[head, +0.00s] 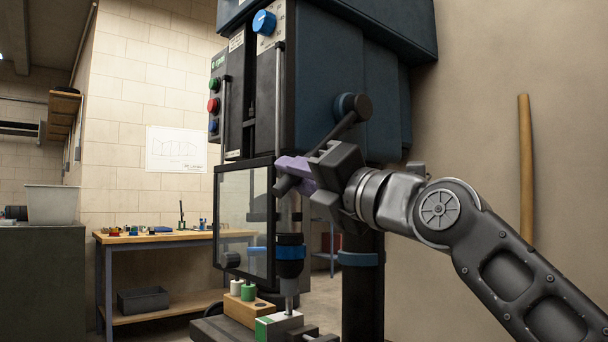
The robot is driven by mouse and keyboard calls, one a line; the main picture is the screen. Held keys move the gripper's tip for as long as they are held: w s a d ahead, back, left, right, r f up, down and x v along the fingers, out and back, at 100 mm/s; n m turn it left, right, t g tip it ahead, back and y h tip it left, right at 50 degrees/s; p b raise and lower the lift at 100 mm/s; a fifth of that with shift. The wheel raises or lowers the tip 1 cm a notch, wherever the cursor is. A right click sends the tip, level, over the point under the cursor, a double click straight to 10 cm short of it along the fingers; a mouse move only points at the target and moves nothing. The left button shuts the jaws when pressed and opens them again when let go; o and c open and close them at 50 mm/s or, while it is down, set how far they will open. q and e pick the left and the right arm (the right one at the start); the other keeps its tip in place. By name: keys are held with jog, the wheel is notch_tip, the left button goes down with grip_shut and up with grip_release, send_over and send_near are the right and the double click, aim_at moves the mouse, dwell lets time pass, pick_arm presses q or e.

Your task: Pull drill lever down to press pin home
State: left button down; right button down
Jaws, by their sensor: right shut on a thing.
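The drill press (330,90) stands in the middle, dark blue and black. Its lever (340,130) runs from a round hub down and left into my right gripper (298,176). That gripper has purple on its fingers and is shut on the lever; the lever's dark end shows just left of it. Below, the chuck (290,262) has a blue ring, and a metal rod (289,302) under it reaches down to a green-and-white block (278,326). I cannot make out the pin separately or tell whether the rod touches it. My left gripper is not in view.
A clear guard (232,215) hangs left of the chuck. A wooden block (247,309) with white and green cylinders sits beside the green-and-white block. A workbench (150,237) with small parts stands behind left. A wooden pole (525,170) leans on the right wall.

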jog(key=shift+w+f, duration=0.1)
jog(key=c, duration=1.6)
grip_release()
jog(key=shift+o, duration=0.2)
notch_tip(320, 180, up, 10)
jog(key=p, duration=0.8)
jog(key=shift+d, duration=0.1)
